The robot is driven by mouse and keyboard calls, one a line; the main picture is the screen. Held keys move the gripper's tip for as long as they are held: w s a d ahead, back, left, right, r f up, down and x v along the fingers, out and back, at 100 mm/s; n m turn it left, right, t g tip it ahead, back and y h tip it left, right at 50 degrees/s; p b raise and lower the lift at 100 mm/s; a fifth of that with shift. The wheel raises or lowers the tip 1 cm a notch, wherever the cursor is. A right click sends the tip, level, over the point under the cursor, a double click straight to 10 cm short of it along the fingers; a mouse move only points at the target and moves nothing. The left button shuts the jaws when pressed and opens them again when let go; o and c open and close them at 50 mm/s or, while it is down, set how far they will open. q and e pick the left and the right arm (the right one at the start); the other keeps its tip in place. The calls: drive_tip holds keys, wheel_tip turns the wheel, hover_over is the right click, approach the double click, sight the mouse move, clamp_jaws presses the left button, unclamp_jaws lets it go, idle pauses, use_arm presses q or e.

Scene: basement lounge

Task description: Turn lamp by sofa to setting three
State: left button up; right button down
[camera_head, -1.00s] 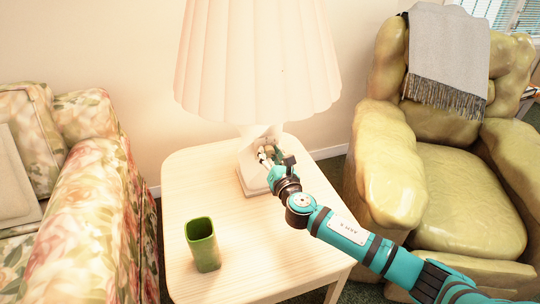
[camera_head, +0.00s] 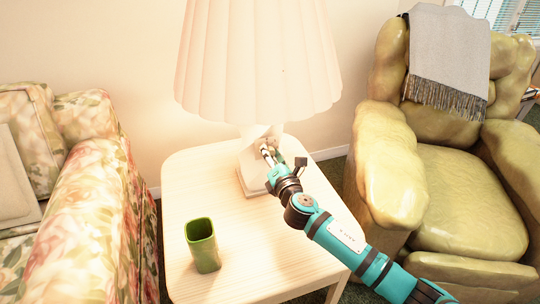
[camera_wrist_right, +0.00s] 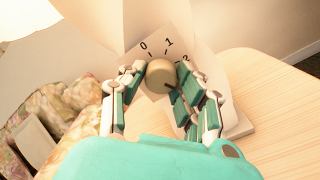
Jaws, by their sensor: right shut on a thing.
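The lamp has a pleated cream shade (camera_head: 258,65) and a pale base (camera_head: 250,168), and stands on a light wooden side table beside the floral sofa (camera_head: 95,195). In the right wrist view a round beige knob (camera_wrist_right: 161,77) sits on the lamp base, with the marks 0, 1 and 2 around its upper side. Further marks are hidden behind the right finger. My right gripper (camera_head: 268,154) is at the base, and its fingers (camera_wrist_right: 158,82) are closed around the knob from both sides. My left gripper is not in view.
A green cup (camera_head: 202,246) stands on the side table (camera_head: 270,245) at front left, clear of my arm. A yellow-green armchair (camera_head: 450,190) with a grey throw (camera_head: 447,50) is on the right, close to my right arm. The wall is behind the lamp.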

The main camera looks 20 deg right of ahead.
drive_tip(key=c, duration=1)
unclamp_jaws()
drive_tip(key=shift+o, duration=0.3)
drive_tip(key=shift+s, duration=0.15)
drive_tip(key=s, duration=1.1)
drive_tip(key=shift+s+d, duration=0.25)
drive_tip(key=shift+s, duration=0.15)
